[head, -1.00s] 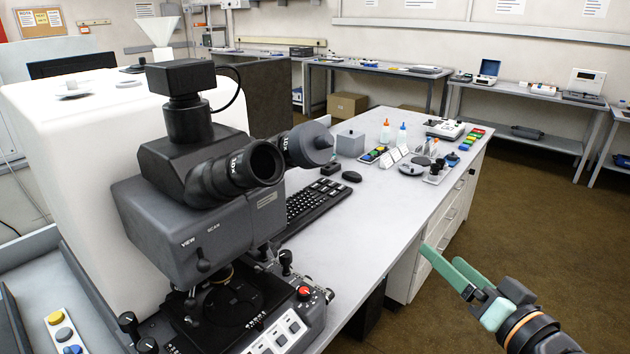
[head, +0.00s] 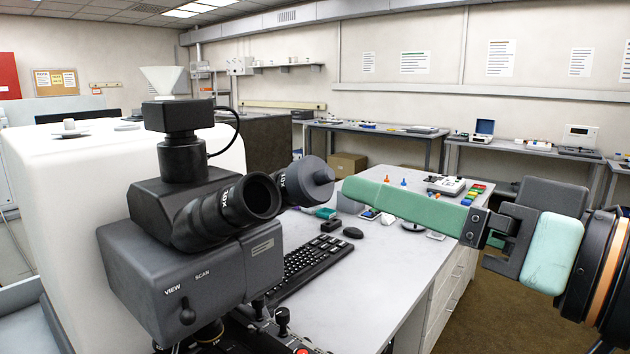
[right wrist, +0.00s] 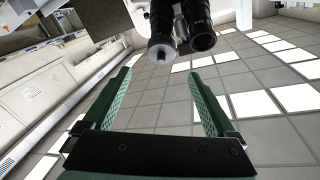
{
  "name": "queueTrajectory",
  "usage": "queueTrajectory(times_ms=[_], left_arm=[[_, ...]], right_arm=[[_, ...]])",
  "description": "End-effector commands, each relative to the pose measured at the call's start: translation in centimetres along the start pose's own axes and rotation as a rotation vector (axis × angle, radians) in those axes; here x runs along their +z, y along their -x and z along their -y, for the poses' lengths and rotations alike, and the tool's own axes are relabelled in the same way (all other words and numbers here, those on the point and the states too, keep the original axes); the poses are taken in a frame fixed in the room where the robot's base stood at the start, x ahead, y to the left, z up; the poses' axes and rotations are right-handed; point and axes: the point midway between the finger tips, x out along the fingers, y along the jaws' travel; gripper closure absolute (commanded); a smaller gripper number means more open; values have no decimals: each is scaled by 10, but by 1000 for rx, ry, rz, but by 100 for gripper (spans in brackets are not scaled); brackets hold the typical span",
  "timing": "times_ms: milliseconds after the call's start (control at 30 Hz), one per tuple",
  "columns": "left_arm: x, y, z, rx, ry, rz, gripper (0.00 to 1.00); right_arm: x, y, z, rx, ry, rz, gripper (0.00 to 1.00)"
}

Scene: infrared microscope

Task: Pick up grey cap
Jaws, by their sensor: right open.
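A dark grey round cap (head: 308,183) with a small stub sits on the end of the right-hand eyepiece of the microscope (head: 190,240). It also shows in the right wrist view (right wrist: 160,51), just beyond the fingertips and between their lines. My right gripper (head: 343,196), with green fingers, reaches in from the right at the cap's height. Its jaws are open and empty, with the tips close to the cap; I cannot tell whether they touch it. The near finger hides most of the far one. My left gripper is out of view.
The bare eyepiece (head: 250,198) is close beside the cap. Below are a keyboard (head: 300,268) and mouse (head: 353,232) on the white bench (head: 385,290). Small bottles and coloured blocks stand farther back, partly behind my finger. The bench front is clear.

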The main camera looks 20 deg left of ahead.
Motion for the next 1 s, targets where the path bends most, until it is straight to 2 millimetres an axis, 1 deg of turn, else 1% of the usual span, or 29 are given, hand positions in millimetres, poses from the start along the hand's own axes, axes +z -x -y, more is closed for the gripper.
queueTrajectory(times_ms=[33,133,200,367,467,600,700,800,967,1000], left_arm=[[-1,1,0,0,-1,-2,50],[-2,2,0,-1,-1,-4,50],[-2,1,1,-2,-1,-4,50],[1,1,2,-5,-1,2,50],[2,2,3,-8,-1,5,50],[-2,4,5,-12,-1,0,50],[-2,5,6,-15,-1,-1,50],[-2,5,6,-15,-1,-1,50],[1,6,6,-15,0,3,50],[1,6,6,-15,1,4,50]], right_arm=[[-1,-11,1,-2,-2,2,8],[-1,-27,1,-1,-1,0,8],[-1,-35,1,-1,-1,-1,8],[-2,-46,1,-2,0,-2,8],[-3,-58,2,0,1,-1,8],[-4,-80,4,-1,1,-1,8],[-4,-90,3,0,1,-2,8],[-3,-94,3,-1,1,-3,8],[-3,-94,3,-1,1,-3,8],[-3,-94,3,-1,1,-3,11]])
